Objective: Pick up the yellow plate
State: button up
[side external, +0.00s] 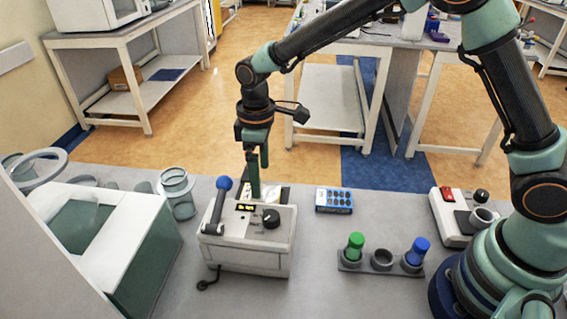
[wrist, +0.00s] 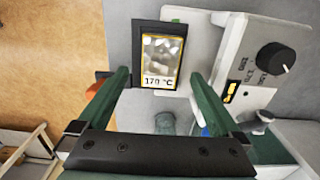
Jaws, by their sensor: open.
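The yellow plate (wrist: 163,58) shows in the wrist view as a yellow-edged rectangle with a grey mottled face and a "170 °C" label. It lies in or on a black frame (wrist: 139,50) beside a white machine. My gripper (wrist: 158,78) is open, its two green fingers apart, with the plate's label end between their tips in the picture. No contact shows, and the height gap cannot be told. In the side view my gripper (side external: 254,194) points down just behind the white machine (side external: 250,243), which hides the fingertips' surroundings; the plate is not clear there.
The white machine has a blue-knobbed lever (side external: 217,203) and a black dial (side external: 271,218), close to my gripper. A blue box (side external: 334,201) and a rack with green and blue-capped vials (side external: 381,262) stand right. A glass jar (side external: 178,194) stands left.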

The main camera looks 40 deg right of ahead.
notch_tip(320, 180, down, 5)
jog(key=shift+a+f, duration=0.1)
dwell(0.3)
jog(key=c, duration=1.3)
